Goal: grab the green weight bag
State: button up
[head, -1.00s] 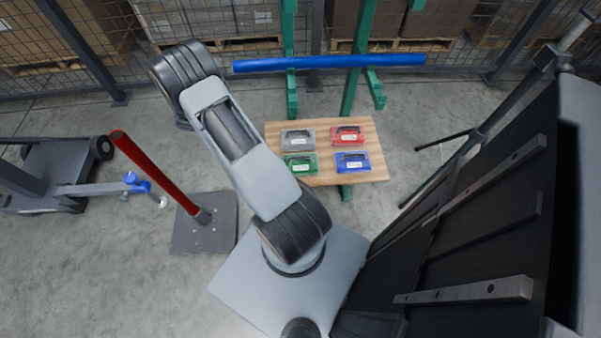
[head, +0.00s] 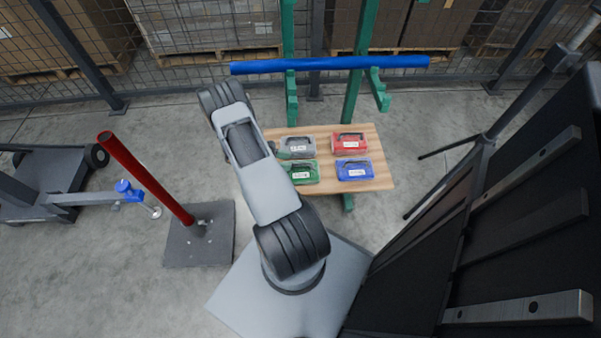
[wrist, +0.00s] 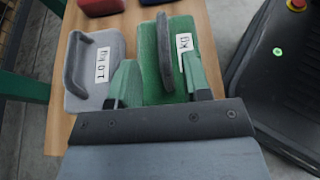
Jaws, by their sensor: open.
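The green weight bag (head: 304,173) lies on the wooden board at its near left corner, partly hidden by my arm in the head view. In the wrist view the green bag (wrist: 150,60) shows a dark looped handle and a white label. My gripper (wrist: 160,72) is open, with green fingers spread either side of the handle in the picture. I cannot tell whether the fingers touch the bag or how far above it they are. In the head view my gripper is hidden behind my arm.
On the wooden board (head: 382,181) stand a grey bag (head: 297,149), a red bag (head: 349,144) and a blue bag (head: 355,170). The grey bag (wrist: 84,88) is close beside the green one. A blue bar (head: 330,64) on green posts crosses behind. A red post (head: 145,175) stands at left.

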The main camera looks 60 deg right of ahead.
aim_at(298, 164)
jog(key=shift+b+x, duration=0.7)
jog(key=shift+x, duration=2)
jog(key=shift+s+a, duration=0.1)
jog(key=shift+s, duration=0.05)
jog(key=shift+c, duration=0.2)
jog(key=c, duration=0.8)
grip_shut()
jog(key=shift+r, duration=0.15)
